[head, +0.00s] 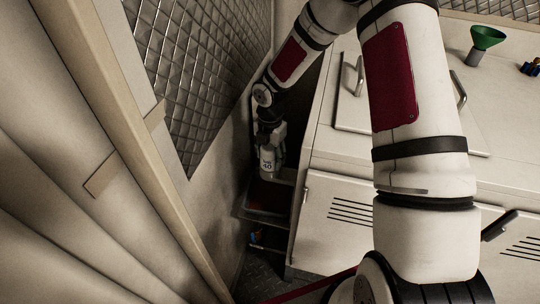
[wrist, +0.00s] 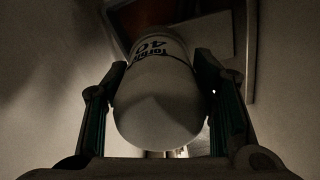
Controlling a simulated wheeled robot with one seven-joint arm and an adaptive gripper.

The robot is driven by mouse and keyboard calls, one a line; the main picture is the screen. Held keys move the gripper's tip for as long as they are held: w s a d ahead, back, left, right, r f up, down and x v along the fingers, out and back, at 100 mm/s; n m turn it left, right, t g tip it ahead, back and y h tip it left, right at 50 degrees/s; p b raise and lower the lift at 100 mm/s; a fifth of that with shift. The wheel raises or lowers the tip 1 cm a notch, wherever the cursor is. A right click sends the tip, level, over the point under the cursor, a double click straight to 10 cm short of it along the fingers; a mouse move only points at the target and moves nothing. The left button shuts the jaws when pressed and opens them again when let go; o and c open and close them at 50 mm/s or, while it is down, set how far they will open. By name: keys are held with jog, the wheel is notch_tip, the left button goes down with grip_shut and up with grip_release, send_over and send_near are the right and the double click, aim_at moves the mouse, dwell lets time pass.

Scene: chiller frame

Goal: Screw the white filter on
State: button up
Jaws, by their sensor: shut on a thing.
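The white filter (head: 267,162) is a white canister with dark lettering that includes "40". In the wrist view the filter (wrist: 156,100) fills the space between the two fingers, its lettered end pointing away from the camera. My gripper (wrist: 160,110) is shut on it, one finger on each side. In the head view my gripper (head: 270,140) is small and dark, down in the narrow gap between the wall and the white cabinet. The filter appears roughly upright there. The seat it screws onto cannot be made out, and I cannot tell whether the filter touches anything besides the fingers.
A dark reddish tray (head: 268,198) lies below the filter in the gap. The white cabinet (head: 335,215) with vents stands at the right, close to my arm. A quilted metal wall (head: 195,75) closes the left side. A green funnel (head: 486,38) stands on the cabinet top.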

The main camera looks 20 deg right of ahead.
jog(key=m, duration=0.5)
jog(key=shift+a, duration=0.15)
jog(key=m, duration=0.4)
jog(key=shift+s, duration=0.1)
jog(key=o, duration=1.2)
